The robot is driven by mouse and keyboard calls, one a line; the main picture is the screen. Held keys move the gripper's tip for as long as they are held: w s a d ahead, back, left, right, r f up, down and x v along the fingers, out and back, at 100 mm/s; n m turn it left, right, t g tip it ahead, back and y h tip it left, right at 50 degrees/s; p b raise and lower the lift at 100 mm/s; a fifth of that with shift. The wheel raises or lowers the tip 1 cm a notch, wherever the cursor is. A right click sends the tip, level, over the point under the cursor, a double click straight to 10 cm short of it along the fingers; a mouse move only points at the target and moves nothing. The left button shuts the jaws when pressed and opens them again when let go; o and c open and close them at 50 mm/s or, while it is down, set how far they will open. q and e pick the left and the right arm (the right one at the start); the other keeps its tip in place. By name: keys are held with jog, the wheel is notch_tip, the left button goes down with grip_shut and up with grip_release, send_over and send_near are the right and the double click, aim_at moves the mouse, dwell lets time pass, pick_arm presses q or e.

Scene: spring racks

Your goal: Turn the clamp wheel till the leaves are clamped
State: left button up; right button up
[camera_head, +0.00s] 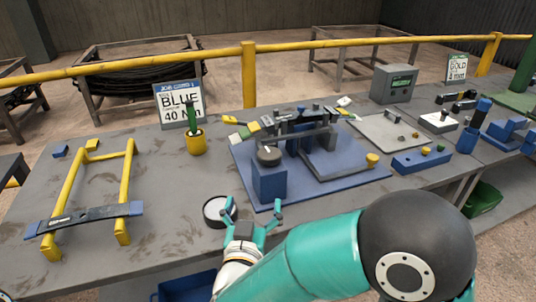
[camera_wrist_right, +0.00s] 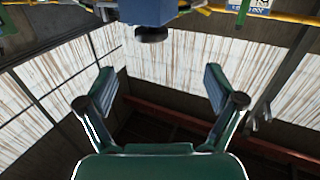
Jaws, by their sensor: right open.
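My right gripper (camera_head: 253,207) is open and empty, in front of the block and apart from the wheel. In the right wrist view the wheel (camera_wrist_right: 152,34) shows at the top, beyond the open fingers (camera_wrist_right: 158,74) and between their lines. My left gripper is out of view.
A round white-faced disc (camera_head: 220,211) lies just left of my right gripper. A dark leaf (camera_head: 85,218) rests across a yellow stand (camera_head: 128,180) at left. A yellow pot (camera_head: 196,143) and a "BLUE 40 Nm" sign (camera_head: 180,103) stand behind.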

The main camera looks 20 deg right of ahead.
aim_at(269, 152)
jog(key=p+x, duration=0.1)
jog(key=x, duration=0.4)
jog(key=d+r+p+x, duration=0.1)
jog(key=x, duration=0.5)
jog(key=r+p+x, duration=0.1)
jog(key=x, duration=0.4)
jog(key=shift+d, duration=0.4)
jog(key=c, duration=1.2)
jog(key=shift+o, duration=0.2)
